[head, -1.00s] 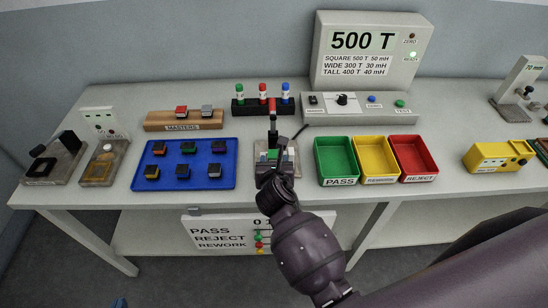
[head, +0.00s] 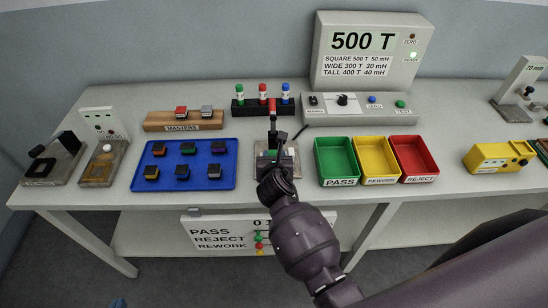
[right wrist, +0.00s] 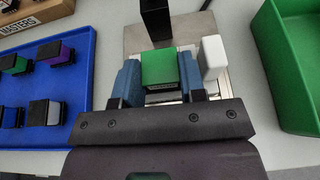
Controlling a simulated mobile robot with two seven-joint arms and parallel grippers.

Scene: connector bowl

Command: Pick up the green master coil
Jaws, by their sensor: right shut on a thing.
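The green master coil (right wrist: 159,68) is a green block in the right wrist view, sitting at a metal test fixture (right wrist: 190,28) with a black post behind it. My right gripper (right wrist: 159,82) is shut on it, with one blue finger pad on each side. In the head view the right gripper (head: 275,160) is low at the fixture in the middle of the table, and its wrist hides part of the coil. I cannot tell whether the coil is clear of the fixture. My left gripper is not in view.
A white block (right wrist: 212,56) stands close beside the right finger. The blue tray (head: 210,180) with several coils is left; the wooden masters rack (head: 155,126) holds a red and a grey coil. The green pass bin (head: 328,172) is close on the right.

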